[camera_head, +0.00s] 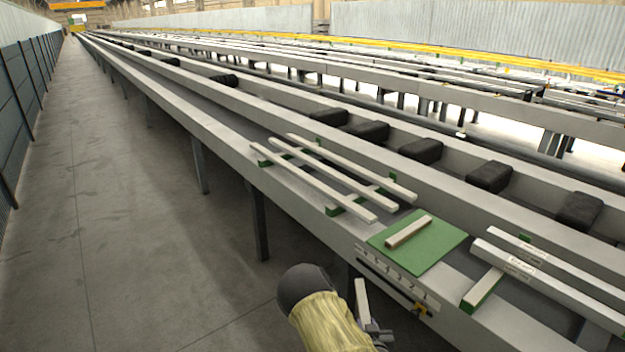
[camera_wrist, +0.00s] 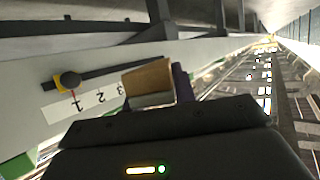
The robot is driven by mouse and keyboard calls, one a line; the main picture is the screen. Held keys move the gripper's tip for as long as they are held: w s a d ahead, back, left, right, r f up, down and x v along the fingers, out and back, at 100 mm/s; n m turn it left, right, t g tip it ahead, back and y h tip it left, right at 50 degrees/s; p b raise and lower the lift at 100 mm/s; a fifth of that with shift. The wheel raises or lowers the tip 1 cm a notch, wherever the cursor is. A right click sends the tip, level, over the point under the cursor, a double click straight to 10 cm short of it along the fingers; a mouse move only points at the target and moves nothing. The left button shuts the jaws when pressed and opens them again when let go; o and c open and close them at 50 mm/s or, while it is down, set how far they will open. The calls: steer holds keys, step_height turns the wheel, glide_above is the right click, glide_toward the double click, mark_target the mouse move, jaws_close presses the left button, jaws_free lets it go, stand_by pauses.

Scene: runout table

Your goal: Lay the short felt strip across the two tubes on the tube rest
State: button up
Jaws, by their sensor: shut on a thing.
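My gripper (camera_head: 371,328) is at the bottom of the head view, in front of the table's near side. It is shut on a short pale strip (camera_head: 361,300), which stands up from the jaws. In the wrist view the held strip (camera_wrist: 148,77) looks tan, beside a dark finger. Two pale tubes (camera_head: 560,285) with small labels lie side by side on a tube rest with green supports (camera_head: 482,291) at the right. No strip shows across them. The strip in my gripper is apart from them, to their left and nearer.
A green mat (camera_head: 440,243) holds another short pale piece (camera_head: 408,231). Three long pale bars (camera_head: 330,182) lie on green supports further left. A numbered scale (camera_head: 393,277) with a yellow slider (camera_head: 422,308) is on the table's near face. Black blocks (camera_head: 489,177) stand behind. Floor at left is clear.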

step_height(320, 180, down, 2)
steer(key=shift+b, duration=0.75)
steer(key=shift+s+r+p, duration=0.1)
steer(key=shift+r+p, duration=0.35)
steer(key=shift+p, duration=0.1)
steer(key=s+r+p, duration=0.8)
steer(key=r+p, duration=0.2)
steer(key=p, duration=0.3)
steer(key=shift+s+r, duration=0.15)
steer(key=shift+s, duration=0.1)
stand_by(0.5)
stand_by(1.4)
